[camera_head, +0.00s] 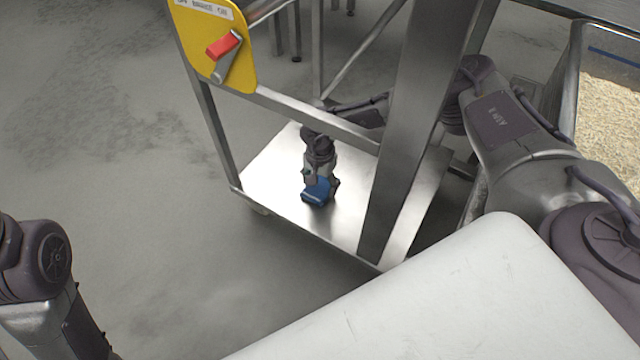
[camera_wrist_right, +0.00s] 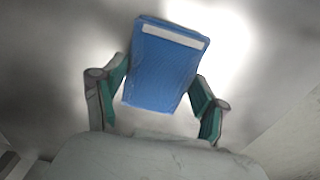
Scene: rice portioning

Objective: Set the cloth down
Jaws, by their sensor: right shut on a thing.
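The blue cloth (camera_head: 317,191) is folded and sits in my right gripper (camera_head: 320,184), low over the metal shelf of the cart in the head view. In the right wrist view the cloth (camera_wrist_right: 163,66), with a white stripe along its far edge, lies between the two green-padded fingers of the right gripper (camera_wrist_right: 160,85). The right gripper is shut on it. I cannot tell whether the cloth touches the shelf. Only part of my left arm shows at the lower left of the head view; its gripper is out of view.
The cart's metal shelf (camera_head: 270,180) has bare room around the cloth. Its upright post (camera_head: 412,130) and rails stand close to my right arm. A yellow panel with a red-handled lever (camera_head: 224,45) is at the upper left. A bin of grain (camera_head: 612,110) is at the right.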

